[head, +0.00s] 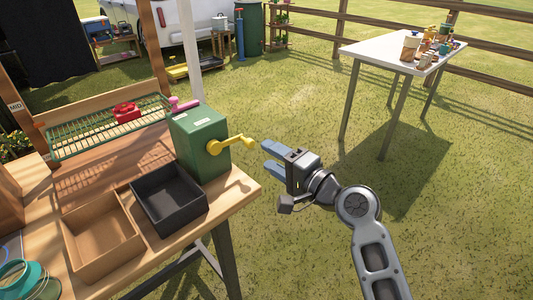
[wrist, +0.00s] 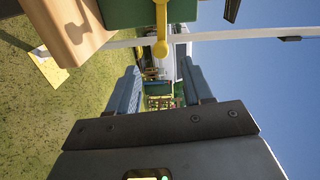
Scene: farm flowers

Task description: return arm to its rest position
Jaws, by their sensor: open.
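My gripper (head: 268,157) is in the air just off the right edge of the wooden bench, beside the yellow crank handle (head: 232,142) of a green box-shaped machine (head: 200,143). Its two blue-grey fingers are apart, with nothing between them. My arm reaches up from the lower right of the head view. In the wrist view, my gripper (wrist: 160,90) shows both fingers spread, and the yellow crank handle (wrist: 161,30) appears at the top, beyond the fingers. The wrist picture is turned on its side.
The wooden bench (head: 230,192) bears a black tray (head: 170,222), a brown tray (head: 105,262) and a green wire rack (head: 75,140) with a red item (head: 127,112). A white table (head: 385,50) with pots stands at the back right. Open grass lies right of the bench.

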